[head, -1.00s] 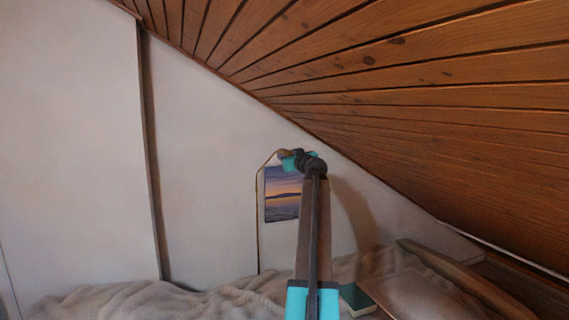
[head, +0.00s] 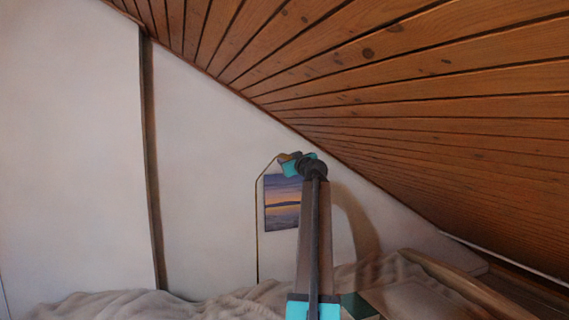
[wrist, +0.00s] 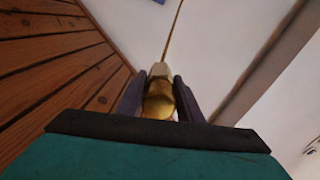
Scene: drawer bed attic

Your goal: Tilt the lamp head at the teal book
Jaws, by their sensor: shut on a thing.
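The lamp has a thin brass pole (head: 257,230) that bends over at the top. Its small brass head (wrist: 158,98) sits between the two dark fingers of my gripper (wrist: 158,95) in the wrist view. My gripper is shut on the lamp head; in the head view it is at the end of the arm, high in front of the wall. The lamp head is mostly hidden there. The teal book (head: 358,306) lies on the bed below and to the right, partly hidden behind my arm. The lamp head's exact facing cannot be told.
A sunset picture (head: 282,203) hangs on the wall just below the gripper. The sloped wooden ceiling (head: 420,110) comes down close on the right. A rumpled blanket (head: 130,305) covers the bed, and a wooden rail (head: 455,284) runs at the right. The left wall is clear.

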